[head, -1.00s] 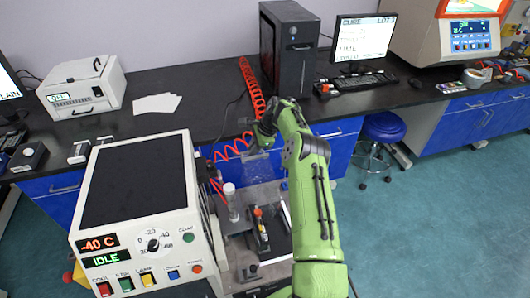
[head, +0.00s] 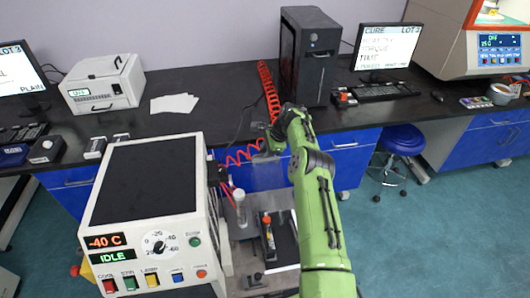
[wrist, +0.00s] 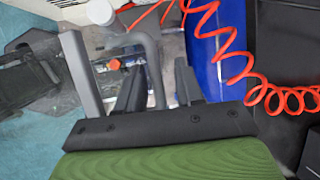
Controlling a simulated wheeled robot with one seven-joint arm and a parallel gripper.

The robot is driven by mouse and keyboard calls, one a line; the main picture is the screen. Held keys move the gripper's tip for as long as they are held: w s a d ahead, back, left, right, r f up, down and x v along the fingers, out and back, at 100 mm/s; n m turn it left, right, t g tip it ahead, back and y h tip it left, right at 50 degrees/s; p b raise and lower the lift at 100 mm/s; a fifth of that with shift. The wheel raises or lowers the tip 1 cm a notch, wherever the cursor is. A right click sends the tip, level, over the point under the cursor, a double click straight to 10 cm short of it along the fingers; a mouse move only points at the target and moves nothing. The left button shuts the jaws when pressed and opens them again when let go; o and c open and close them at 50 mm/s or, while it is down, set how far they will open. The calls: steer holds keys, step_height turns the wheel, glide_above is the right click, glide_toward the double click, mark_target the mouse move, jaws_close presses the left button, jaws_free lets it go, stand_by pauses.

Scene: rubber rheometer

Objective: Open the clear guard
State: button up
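The clear guard (head: 262,176) shows faintly in the head view as a see-through panel beside the white machine, above its work area. In the wrist view, a grey bent handle bar (wrist: 150,62) stands in front of my gripper. Whether either finger touches the bar I cannot tell. In the head view my gripper (head: 268,142) is at the far edge of the guard, small and partly hidden by my arm.
The white machine (head: 150,240) reads -40 C and IDLE. A red coiled hose (head: 268,90) hangs close to my gripper. A blue stool (head: 403,140) is at right.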

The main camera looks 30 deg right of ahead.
steer(key=shift+s+r, duration=0.1)
steer(key=shift+r, duration=0.25)
steer(key=p+v, duration=0.2)
steer(key=v, duration=1.3)
steer(key=shift+s+r, duration=0.15)
steer(key=shift+r, duration=0.15)
